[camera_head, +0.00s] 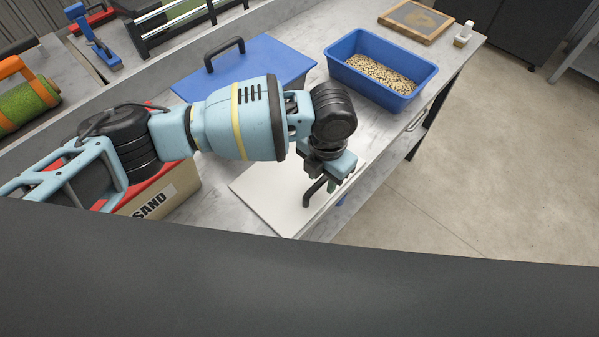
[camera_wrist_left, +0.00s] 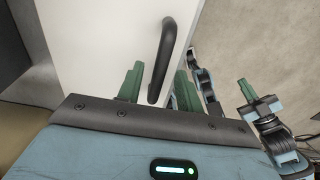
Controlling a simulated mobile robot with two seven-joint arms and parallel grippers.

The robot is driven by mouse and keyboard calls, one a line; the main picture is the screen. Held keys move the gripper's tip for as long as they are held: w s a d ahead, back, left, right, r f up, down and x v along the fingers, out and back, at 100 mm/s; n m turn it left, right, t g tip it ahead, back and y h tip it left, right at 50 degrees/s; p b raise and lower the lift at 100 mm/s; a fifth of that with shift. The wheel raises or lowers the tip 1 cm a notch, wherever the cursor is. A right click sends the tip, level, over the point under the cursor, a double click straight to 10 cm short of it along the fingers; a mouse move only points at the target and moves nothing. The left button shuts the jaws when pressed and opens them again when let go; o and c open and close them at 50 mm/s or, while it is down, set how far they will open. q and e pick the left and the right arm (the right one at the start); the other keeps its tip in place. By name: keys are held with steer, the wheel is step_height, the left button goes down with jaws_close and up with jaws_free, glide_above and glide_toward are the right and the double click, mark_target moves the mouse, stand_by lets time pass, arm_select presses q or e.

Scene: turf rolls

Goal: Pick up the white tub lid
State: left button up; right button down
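The white tub lid (camera_head: 262,196) is a flat white panel lying on the worktop, with a black bar handle (camera_head: 314,190). In the left wrist view the lid (camera_wrist_left: 95,35) fills the upper left, and its handle (camera_wrist_left: 168,48) stands up between my green fingers. My left gripper (camera_head: 331,182) is over the lid at the handle. In the left wrist view, my left gripper (camera_wrist_left: 158,88) is open, with gaps between the handle and both fingers. Part of my right gripper (camera_wrist_left: 257,98) shows at the right of that view; its opening is unclear.
A blue tub of seed (camera_head: 350,74) and a blue lid with black handle (camera_head: 275,58) stand behind on the worktop (camera_head: 312,99). A sand box (camera_head: 160,197) is left of the white lid. The worktop's edge and open floor lie at right.

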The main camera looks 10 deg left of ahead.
arm_select(q)
steer(key=shift+f, duration=0.95)
jaws_close()
steer(key=shift+r, duration=0.1)
